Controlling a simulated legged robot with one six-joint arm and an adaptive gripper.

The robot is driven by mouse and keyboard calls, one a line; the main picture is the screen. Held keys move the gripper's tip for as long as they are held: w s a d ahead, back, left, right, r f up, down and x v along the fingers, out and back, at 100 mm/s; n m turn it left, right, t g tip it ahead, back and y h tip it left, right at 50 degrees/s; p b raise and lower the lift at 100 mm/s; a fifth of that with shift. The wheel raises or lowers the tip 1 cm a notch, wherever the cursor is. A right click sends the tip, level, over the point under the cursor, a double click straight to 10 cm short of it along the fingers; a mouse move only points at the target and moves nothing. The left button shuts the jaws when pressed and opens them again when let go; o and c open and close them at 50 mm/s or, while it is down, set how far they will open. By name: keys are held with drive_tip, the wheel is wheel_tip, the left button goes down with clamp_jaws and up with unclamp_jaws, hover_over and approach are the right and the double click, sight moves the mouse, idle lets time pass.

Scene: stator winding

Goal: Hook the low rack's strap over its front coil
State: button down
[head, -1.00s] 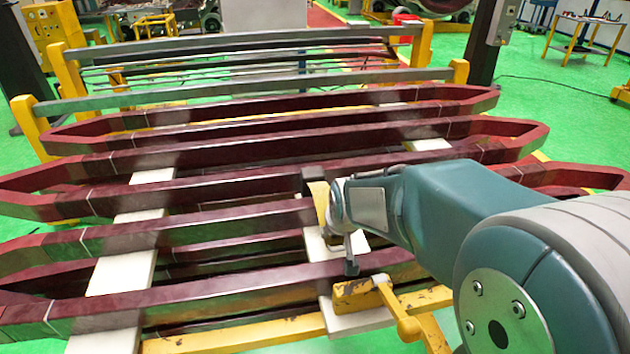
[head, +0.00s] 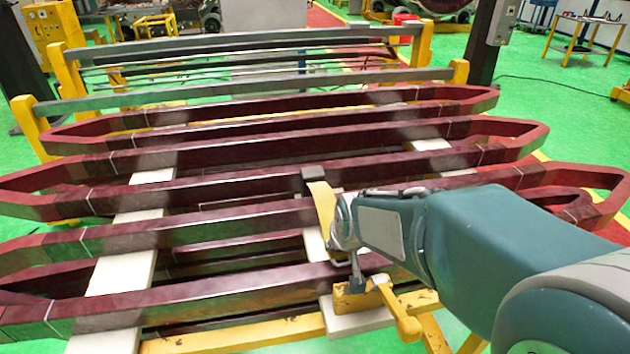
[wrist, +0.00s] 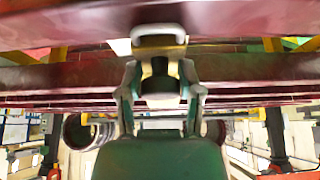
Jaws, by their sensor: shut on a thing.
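The low rack's front coil (head: 215,298) is a long dark-red bar across the lower part of the head view. A pale yellow strap (head: 322,205) runs from a dark piece on a coil farther back toward my gripper (head: 345,232). A metal hook (head: 355,268) hangs below my gripper, its lower end in front of or against the front coil; contact cannot be told. In the wrist view, the fingers of my gripper (wrist: 160,90) are closed around the strap's end fitting (wrist: 158,68). A pale metal loop (wrist: 159,38) shows beyond it.
White support boards (head: 125,270) lie under the coils. Several more coils (head: 300,130) lie behind. A grey-barred rack (head: 240,88) stands farther back.

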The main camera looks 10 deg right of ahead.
drive_tip(key=shift+s, duration=2.35)
unclamp_jaws()
drive_tip(key=shift+w, duration=0.1)
wheel_tip(320, 180, up, 7)
idle(0.5)
